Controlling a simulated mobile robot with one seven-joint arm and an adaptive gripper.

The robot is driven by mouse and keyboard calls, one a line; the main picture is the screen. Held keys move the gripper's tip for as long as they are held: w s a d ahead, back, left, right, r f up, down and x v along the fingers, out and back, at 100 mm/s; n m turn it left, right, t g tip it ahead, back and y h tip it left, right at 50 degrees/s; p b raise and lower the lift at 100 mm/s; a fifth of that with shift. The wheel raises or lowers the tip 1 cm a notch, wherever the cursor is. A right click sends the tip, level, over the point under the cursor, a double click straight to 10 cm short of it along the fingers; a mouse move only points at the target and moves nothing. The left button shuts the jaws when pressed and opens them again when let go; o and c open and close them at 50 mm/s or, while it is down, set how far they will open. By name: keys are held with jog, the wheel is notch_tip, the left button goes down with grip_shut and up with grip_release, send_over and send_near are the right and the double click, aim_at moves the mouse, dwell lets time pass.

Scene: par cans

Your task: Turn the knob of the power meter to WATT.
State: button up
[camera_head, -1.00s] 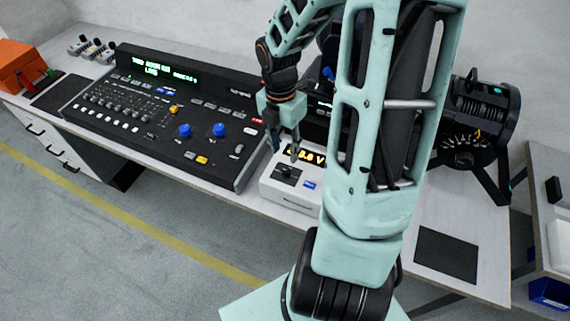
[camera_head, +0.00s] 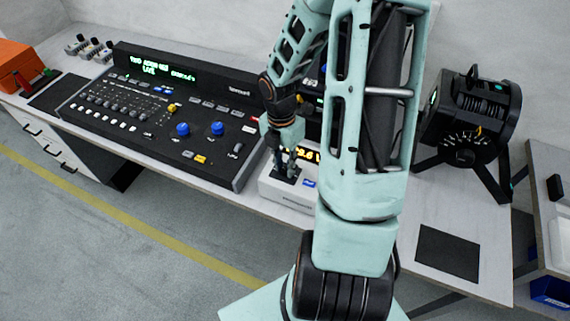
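The power meter (camera_head: 272,190) is a small pale box on the bench, right of the console. Its amber display (camera_head: 309,156) is partly hidden behind my gripper and arm; the readable end shows digits and what looks like a V. A blue button or label sits on its face. My gripper (camera_head: 286,170) points down over the dark knob area (camera_head: 287,179) at the meter's left side. Its fingertips are at or just above the knob. The fingers hide most of the knob, so its pointer and whether they touch it cannot be made out.
A black lighting console (camera_head: 150,115) with faders and blue knobs stands close on the left. A black par can (camera_head: 474,115) on a stand is at the right. A dark mat (camera_head: 448,252) lies on the bench, front right. An orange case (camera_head: 20,62) is far left.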

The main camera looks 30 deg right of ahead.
grip_shut()
